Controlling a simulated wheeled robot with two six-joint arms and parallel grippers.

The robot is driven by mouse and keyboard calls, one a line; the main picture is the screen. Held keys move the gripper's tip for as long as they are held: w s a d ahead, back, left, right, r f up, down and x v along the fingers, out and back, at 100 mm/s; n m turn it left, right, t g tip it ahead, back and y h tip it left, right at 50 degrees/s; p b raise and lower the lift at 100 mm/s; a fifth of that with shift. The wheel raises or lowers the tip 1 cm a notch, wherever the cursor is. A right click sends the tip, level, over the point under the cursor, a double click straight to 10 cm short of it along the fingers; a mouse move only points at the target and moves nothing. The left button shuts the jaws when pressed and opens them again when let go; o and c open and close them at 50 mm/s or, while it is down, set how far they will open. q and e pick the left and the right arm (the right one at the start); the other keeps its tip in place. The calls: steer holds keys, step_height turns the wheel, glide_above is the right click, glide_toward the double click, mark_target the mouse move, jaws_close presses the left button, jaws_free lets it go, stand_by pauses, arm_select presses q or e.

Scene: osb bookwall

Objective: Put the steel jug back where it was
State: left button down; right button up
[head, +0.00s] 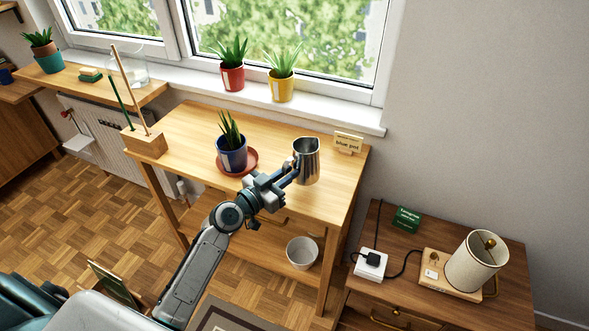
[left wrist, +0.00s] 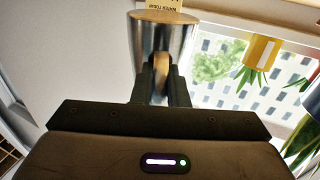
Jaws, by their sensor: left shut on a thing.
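The steel jug (head: 308,160) is upright over the right part of the wooden table (head: 190,122). My left gripper (head: 288,176) reaches it from the front left and is shut on it. I cannot tell whether the jug's base touches the table. In the left wrist view the jug (left wrist: 178,42) shows beyond the two fingers (left wrist: 161,80), which close at its near side. My right gripper is not in view.
A blue pot with a plant (head: 232,153) stands on a red saucer (head: 250,165) left of the jug. A wooden block with sticks (head: 146,143) is at the table's left. A white bowl (head: 302,252) sits on the lower shelf.

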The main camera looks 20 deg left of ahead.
mark_target(293, 163)
arm_select(q)
steer(key=w, duration=0.5)
steer(key=shift+f+p, duration=0.15)
steer(key=shift+p, duration=0.15)
steer(key=shift+w+f, duration=0.15)
steer(key=shift+f, duration=1.65)
steer(key=shift+f, duration=0.1)
steer(key=c, duration=1.4)
jaws_free()
steer(key=shift+c, duration=0.2)
